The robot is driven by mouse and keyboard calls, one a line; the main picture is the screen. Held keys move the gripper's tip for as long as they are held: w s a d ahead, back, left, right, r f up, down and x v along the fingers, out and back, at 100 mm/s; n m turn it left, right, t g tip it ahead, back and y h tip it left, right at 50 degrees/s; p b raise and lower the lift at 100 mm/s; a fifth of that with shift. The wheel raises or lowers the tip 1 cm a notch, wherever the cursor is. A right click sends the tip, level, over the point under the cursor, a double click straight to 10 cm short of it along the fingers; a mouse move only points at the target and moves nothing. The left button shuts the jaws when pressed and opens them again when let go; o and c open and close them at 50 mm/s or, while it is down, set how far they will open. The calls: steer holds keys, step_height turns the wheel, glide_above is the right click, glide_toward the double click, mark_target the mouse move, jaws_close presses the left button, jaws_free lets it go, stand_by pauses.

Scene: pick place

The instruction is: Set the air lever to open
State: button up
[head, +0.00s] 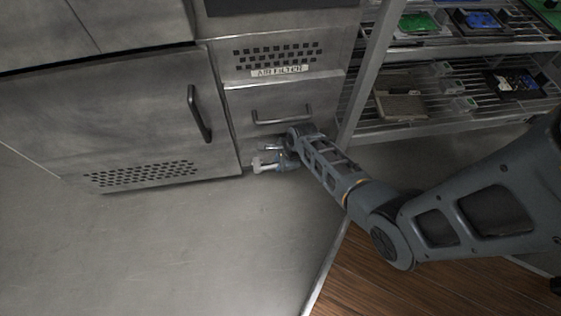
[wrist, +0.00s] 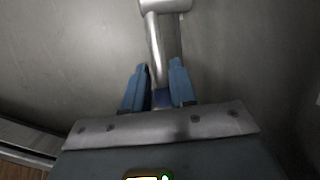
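The air lever is a pale metal bar with a wider head. It shows in the wrist view (wrist: 155,40), running from the top down between my fingers. In the head view a pale metal piece that looks like the lever (head: 262,164) sticks out low on the cabinet front, below the drawer handle. My gripper (wrist: 159,68) has its two blue fingers apart, one on each side of the lever's lower part; firm contact is not visible. In the head view my gripper (head: 282,156) is at the lever, partly hidden by my wrist.
A panel labelled AIR FILTER (head: 279,71) and a dark drawer handle (head: 282,117) are above the lever. A cabinet door with a vertical handle (head: 199,113) is to the left. A wire shelf (head: 440,131) with boxed parts stands right. The grey floor in front is clear.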

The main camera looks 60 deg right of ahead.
steer(key=shift+o, duration=1.3)
steer(key=shift+s+r, duration=0.1)
steer(key=shift+r, duration=0.2)
steer(key=s+p, duration=0.3)
steer(key=s, duration=0.9)
steer(key=shift+d+r+p, duration=0.25)
steer(key=shift+d+p, duration=0.1)
steer(key=shift+p, duration=0.05)
steer(key=shift+s, duration=0.1)
